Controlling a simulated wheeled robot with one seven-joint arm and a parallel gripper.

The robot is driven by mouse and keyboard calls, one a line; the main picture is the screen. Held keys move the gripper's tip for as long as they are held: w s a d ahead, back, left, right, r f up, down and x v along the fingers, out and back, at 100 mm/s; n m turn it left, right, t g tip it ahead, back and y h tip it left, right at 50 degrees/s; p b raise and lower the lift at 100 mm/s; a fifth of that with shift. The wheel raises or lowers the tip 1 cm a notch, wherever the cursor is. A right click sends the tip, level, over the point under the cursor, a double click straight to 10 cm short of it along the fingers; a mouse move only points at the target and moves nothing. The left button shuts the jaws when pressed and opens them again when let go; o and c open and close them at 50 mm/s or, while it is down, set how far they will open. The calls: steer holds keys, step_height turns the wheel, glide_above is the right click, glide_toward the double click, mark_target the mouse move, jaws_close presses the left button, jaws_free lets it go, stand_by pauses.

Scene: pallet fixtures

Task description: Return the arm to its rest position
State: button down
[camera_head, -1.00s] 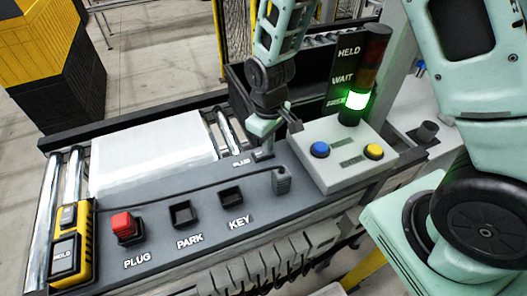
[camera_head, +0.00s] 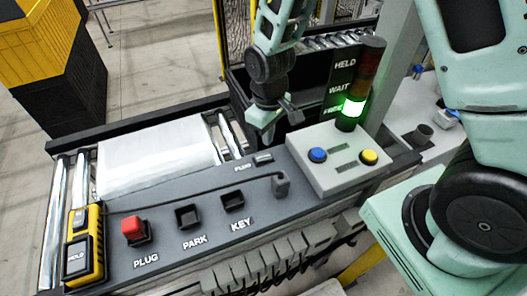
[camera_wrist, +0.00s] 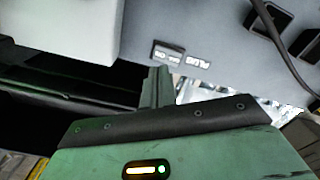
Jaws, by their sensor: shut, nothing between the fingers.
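My gripper (camera_head: 262,132) hangs at the back edge of the grey console (camera_head: 300,236), left of the button box. Its fingers are shut with nothing between them.
The button box (camera_head: 335,178) has a blue button (camera_head: 317,155) and a yellow button (camera_head: 369,157). A stack light (camera_head: 354,106) glows green behind it. A red plug (camera_head: 134,228), empty sockets and a yellow HOLD device (camera_head: 85,247) line the console.

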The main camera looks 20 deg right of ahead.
steer(key=shift+r+p, duration=0.45)
steer(key=shift+r, duration=0.45)
steer(key=shift+a, duration=0.1)
steer(key=s+a+r+n+b, duration=0.1)
steer(key=s+a+b, duration=0.2)
steer(key=s+b, duration=0.3)
steer(key=s+a+r+b, duration=0.1)
steer(key=s+a+b, duration=0.2)
steer(key=s+b, duration=0.4)
steer(key=s, duration=0.7)
steer(key=shift+r+n+y, duration=0.15)
steer(key=shift+n+y, duration=0.15)
steer(key=shift+n, duration=0.1)
